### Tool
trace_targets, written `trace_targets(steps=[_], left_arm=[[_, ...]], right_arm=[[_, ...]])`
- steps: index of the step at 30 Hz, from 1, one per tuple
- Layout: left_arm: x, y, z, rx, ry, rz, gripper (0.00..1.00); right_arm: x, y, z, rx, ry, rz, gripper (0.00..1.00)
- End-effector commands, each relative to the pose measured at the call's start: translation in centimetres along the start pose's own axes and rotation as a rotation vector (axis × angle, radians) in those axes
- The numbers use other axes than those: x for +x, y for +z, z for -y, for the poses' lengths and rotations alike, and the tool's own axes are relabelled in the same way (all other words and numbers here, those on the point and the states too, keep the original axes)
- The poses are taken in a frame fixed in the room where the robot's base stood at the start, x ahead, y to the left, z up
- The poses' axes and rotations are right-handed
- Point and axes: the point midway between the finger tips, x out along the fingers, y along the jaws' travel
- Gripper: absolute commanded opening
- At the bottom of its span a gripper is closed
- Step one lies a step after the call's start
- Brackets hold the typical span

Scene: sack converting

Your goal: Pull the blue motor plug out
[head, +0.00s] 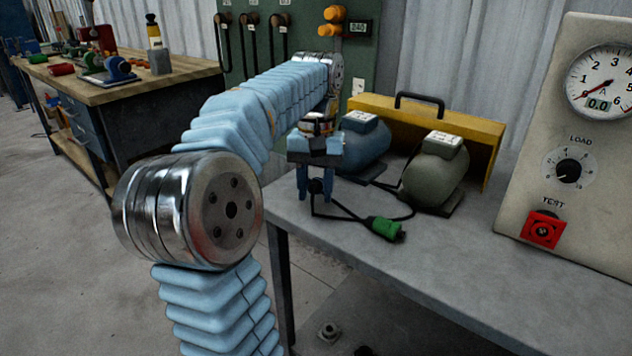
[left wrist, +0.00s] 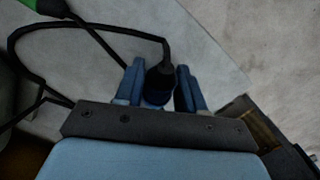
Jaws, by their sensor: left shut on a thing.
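My left gripper (head: 316,192) points down over the near-left part of the grey table, in front of the blue motor (head: 366,143). In the left wrist view its two blue fingers (left wrist: 160,72) are closed around a dark plug with a blue part (left wrist: 157,97). A black cable leaves the plug and loops to the left. A green connector (head: 386,229) lies on the table to the right of the gripper, and its corner shows in the left wrist view (left wrist: 8,4). I cannot tell whether the plug sits in a socket. My right gripper is not in view.
A grey-green motor (head: 437,172) stands right of the blue one, before a yellow guard (head: 478,130) with a black handle. A gauge panel (head: 530,190) with a red test button stands at the right. The table's (head: 500,290) front is clear. A wooden workbench (head: 180,68) stands far left.

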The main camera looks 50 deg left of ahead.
Motion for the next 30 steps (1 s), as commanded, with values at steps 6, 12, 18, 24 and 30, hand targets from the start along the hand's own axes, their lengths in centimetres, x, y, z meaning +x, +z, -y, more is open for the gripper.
trace_targets(steps=[6,12,18,24,30], left_arm=[[0.89,-0.08,-0.01,0.0,0.0,0.0,0.0],[0.83,-0.07,-0.02,0.0,0.001,0.0,0.0],[0.83,-0.07,-0.02,0.0,0.0,0.0,0.57],[0.84,-0.07,-0.02,0.0,0.0,0.0,0.68],[0.54,-0.06,-0.02,0.0,0.0,0.0,0.68]], right_arm=[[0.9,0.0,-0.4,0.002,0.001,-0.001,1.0],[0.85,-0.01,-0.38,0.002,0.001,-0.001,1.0],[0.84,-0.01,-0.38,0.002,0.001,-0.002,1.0],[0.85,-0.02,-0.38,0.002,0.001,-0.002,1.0],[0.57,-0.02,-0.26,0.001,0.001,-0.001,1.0]])
